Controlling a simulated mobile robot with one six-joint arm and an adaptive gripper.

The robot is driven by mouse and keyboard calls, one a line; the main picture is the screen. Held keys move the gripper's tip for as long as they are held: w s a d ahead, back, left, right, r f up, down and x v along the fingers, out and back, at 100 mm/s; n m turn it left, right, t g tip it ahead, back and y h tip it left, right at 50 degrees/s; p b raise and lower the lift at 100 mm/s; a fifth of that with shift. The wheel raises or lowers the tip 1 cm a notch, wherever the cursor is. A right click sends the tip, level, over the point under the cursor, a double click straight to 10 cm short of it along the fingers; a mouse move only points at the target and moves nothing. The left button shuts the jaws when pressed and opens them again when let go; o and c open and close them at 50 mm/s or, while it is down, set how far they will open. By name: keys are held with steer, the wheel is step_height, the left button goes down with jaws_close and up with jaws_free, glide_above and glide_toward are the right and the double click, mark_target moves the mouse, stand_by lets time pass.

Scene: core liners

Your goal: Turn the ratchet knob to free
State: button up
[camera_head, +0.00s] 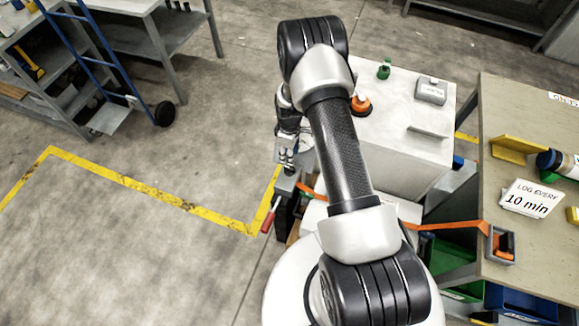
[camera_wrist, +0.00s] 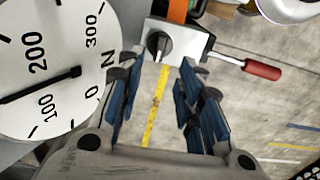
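The ratchet is a grey metal block with a dark round knob (camera_wrist: 158,46) on its face and a red-handled lever (camera_wrist: 262,69) out to the right in the wrist view. The knob's light pointer mark is visible. My gripper (camera_wrist: 160,68) is open, its blue-padded fingers either side of the line to the knob. The knob shows in the gap just beyond the fingertips; contact is not visible. In the head view my gripper (camera_head: 287,152) is above the grey ratchet block (camera_head: 286,183), and the red handle (camera_head: 270,219) hangs below it. The knob is hidden there.
A round force dial (camera_wrist: 45,60) marked in N fills the left of the wrist view, close to the left finger. An orange strap (camera_head: 447,226) runs right to a workbench (camera_head: 520,265). A white cabinet (camera_head: 400,130) stands behind my arm.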

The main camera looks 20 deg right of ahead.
mark_target(289, 167)
step_height(289, 167, down, 9)
steer(key=shift+b, duration=0.85)
steer(key=shift+c, duration=0.4)
jaws_close()
